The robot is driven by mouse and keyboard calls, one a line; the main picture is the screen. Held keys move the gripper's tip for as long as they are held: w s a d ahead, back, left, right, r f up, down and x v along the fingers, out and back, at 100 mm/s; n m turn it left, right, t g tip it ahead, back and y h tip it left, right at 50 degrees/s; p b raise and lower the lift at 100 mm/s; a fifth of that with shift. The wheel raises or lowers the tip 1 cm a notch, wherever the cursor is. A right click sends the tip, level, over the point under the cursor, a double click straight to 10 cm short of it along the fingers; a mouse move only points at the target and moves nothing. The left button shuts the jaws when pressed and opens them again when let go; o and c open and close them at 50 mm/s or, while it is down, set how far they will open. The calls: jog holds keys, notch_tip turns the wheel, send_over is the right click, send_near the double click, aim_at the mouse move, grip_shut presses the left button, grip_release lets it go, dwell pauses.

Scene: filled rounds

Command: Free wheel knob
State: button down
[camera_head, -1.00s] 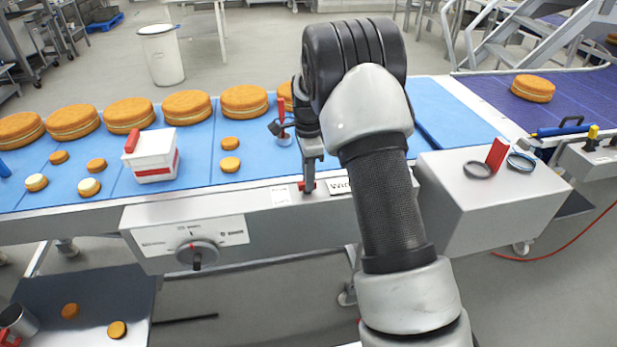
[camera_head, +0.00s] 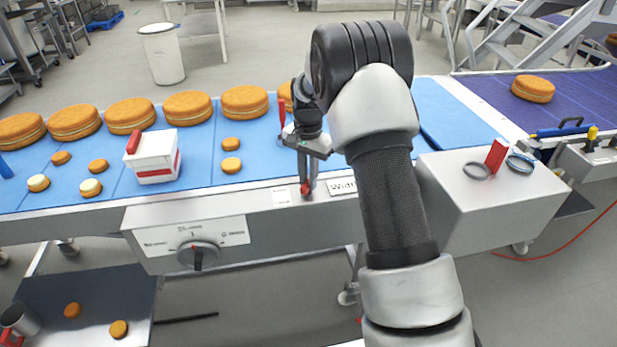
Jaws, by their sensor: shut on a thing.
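My gripper (camera_head: 306,178) points down at the front edge of the conveyor, left of a white label that starts "Widt" (camera_head: 343,186). Its jaws are shut on a small red knob (camera_head: 306,189) at that edge. The fingers hide part of the knob, and I cannot make out a wheel under it. A round grey dial (camera_head: 198,255) with a dark pointer sits on the white front panel, to the left and lower, apart from my gripper.
A white box with a red handle (camera_head: 154,158) and several orange cakes (camera_head: 245,101) stand on the blue belt (camera_head: 200,150). A red upright handle (camera_head: 282,110) stands just behind my gripper. A grey housing (camera_head: 490,200) is at the right.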

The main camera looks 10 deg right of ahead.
aim_at(307, 182)
jog(key=n, duration=0.4)
jog(key=shift+w+n, duration=0.1)
jog(key=shift+n, duration=0.2)
jog(key=n, duration=0.4)
jog(key=shift+a, duration=0.1)
dwell(0.4)
jog(key=c, duration=1.7)
grip_release()
notch_tip(307, 182, up, 18)
jog(key=shift+f+p, duration=0.25)
jog(key=shift+p, duration=0.5)
jog(key=shift+r, duration=0.1)
